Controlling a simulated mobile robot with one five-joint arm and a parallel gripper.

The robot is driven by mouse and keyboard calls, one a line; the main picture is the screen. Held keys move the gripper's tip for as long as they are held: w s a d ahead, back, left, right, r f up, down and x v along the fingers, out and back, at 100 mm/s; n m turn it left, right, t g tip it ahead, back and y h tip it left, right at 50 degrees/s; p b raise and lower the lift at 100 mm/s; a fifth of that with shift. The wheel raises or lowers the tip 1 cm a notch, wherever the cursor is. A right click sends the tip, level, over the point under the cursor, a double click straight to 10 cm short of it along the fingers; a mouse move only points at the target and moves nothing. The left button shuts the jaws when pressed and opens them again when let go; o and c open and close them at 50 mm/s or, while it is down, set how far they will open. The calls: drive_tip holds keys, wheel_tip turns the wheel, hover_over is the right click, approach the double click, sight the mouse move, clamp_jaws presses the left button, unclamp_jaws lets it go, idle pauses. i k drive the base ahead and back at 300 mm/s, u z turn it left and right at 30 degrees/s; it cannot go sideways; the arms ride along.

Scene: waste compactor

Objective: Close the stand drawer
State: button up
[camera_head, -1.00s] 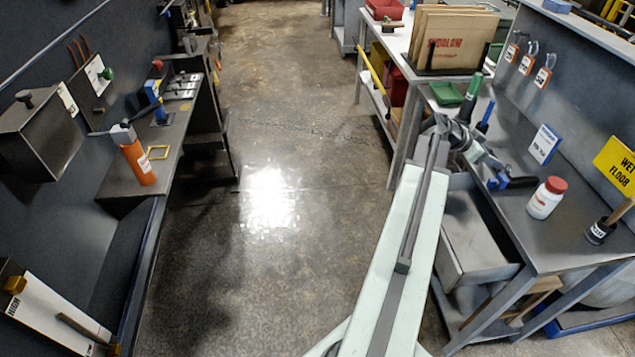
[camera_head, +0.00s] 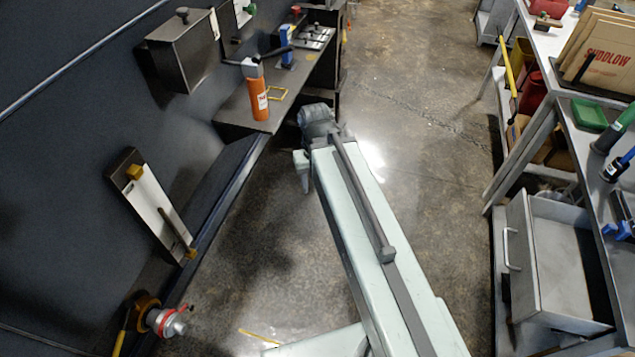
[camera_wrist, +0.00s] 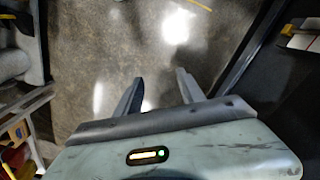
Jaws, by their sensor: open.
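The stand drawer (camera_head: 522,262) is at the lower right of the head view. It is a grey metal box pulled out from under the grey stand (camera_head: 568,130), with its inside visible. A thin bar handle (camera_head: 507,250) is on its front, which faces left toward the aisle. My gripper (camera_wrist: 158,88) is open and empty in the wrist view, with bare floor between and beyond its fingers. In the head view my arm reaches over the aisle, well left of the drawer and apart from it. The fingers are not clear there.
A dark wall unit stands at left with a shelf (camera_head: 236,108), an orange cylinder (camera_head: 258,99) and a hinged white panel (camera_head: 160,212). A red and orange valve fitting (camera_head: 160,318) juts out at lower left. Concrete floor (camera_head: 440,170) is clear between my arm and the drawer.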

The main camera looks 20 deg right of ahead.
sight(557, 276)
drive_tip(key=z, duration=0.4)
drive_tip(key=k, duration=0.7)
drive_tip(key=u, duration=0.45)
drive_tip(key=i, duration=1)
drive_tip(key=z, duration=0.05)
